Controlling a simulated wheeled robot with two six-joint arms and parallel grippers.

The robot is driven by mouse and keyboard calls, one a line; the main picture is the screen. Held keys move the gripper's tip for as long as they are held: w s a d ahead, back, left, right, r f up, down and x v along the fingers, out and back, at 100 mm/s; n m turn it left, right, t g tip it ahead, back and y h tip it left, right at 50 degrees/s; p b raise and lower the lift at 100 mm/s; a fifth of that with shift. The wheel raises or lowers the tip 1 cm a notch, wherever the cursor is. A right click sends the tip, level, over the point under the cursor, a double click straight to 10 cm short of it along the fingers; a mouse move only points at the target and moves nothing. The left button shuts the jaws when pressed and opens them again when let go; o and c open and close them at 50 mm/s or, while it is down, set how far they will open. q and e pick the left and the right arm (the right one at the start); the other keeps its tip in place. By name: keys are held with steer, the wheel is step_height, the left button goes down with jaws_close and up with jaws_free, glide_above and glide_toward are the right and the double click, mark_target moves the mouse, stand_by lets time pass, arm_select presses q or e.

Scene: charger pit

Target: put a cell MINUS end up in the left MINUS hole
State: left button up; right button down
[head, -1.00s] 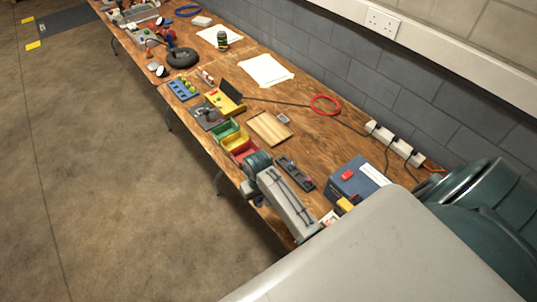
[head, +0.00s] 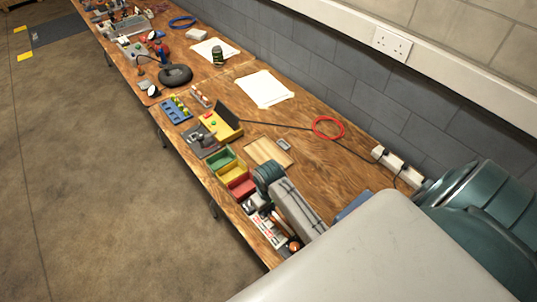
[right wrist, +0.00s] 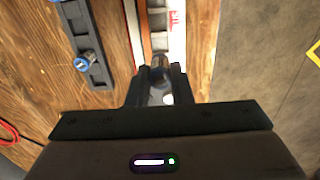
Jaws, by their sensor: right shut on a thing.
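My right gripper (right wrist: 161,84) is shut on a small cylinder, seemingly a cell (right wrist: 159,72), standing between the fingertips in the right wrist view. Which of its ends is up cannot be told. Behind it is a pale strip with red print (right wrist: 178,22). A black holder (right wrist: 101,72) lies to the left, with a blue-ended cell (right wrist: 84,63) in it. In the head view my right gripper (head: 254,203) is small, low over the bench's front edge, by the red bin. No hole marked MINUS can be made out. My left gripper is not in view.
Green, yellow and red bins (head: 237,183) stand left of my arm. Behind them are a wooden board (head: 268,151) and a yellow box with a black lid (head: 215,125). A red ring (head: 328,128) lies farther right. The bench's middle right is fairly clear.

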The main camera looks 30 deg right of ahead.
steer(key=shift+s+a+f, duration=0.1)
steer(key=shift+f, duration=0.7)
steer(key=shift+w+f, duration=0.2)
steer(key=shift+f, duration=1.8)
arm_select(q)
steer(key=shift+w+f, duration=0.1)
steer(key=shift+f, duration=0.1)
arm_select(e)
steer(key=shift+f, duration=0.7)
